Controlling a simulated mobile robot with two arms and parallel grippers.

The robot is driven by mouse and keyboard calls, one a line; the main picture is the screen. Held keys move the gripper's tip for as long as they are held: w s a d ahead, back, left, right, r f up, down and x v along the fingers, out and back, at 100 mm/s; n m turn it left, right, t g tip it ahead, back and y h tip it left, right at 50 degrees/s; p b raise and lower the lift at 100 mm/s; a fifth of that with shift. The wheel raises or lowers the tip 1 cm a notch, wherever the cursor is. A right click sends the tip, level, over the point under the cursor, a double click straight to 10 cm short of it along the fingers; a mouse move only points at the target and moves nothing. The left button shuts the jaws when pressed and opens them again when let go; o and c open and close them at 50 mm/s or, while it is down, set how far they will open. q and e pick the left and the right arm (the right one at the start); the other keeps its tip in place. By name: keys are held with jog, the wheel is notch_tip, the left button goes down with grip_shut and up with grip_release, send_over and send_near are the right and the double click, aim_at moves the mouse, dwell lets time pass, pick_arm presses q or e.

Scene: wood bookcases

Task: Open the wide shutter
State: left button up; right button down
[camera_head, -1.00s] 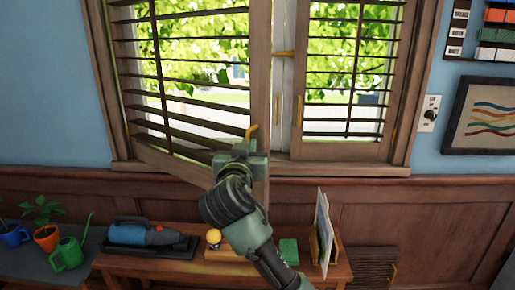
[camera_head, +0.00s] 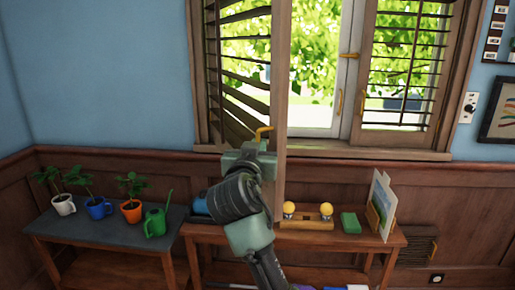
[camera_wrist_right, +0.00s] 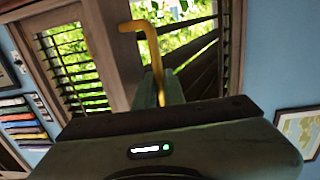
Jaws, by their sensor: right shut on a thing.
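The wide shutter (camera_head: 241,75) is the left louvred wooden panel, swung out from the window and seen nearly edge-on in the head view. Its yellow handle (camera_head: 264,131) stands at the free edge. My right gripper (camera_head: 257,146) is shut on this handle; its fingers hide the lower part. In the right wrist view the bent yellow handle (camera_wrist_right: 146,45) rises from between my right gripper's fingers (camera_wrist_right: 160,88). The narrow shutter (camera_head: 403,70) at the right lies closed in the frame. My left gripper is not in view.
Below the window a wooden bench (camera_head: 340,239) holds yellow-knobbed items, a green block (camera_head: 350,222) and upright papers (camera_head: 381,205). A dark table (camera_head: 105,225) at the left carries potted plants and a green watering can (camera_head: 155,221). Blue wall is clear left of the window.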

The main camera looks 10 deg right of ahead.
jog(key=shift+a+r, duration=0.25)
jog(key=shift+a, duration=0.1)
jog(key=c, duration=1.6)
grip_release()
jog(key=shift+o, duration=0.4)
jog(key=shift+w+a+f, duration=0.1)
jog(key=shift+f, duration=0.1)
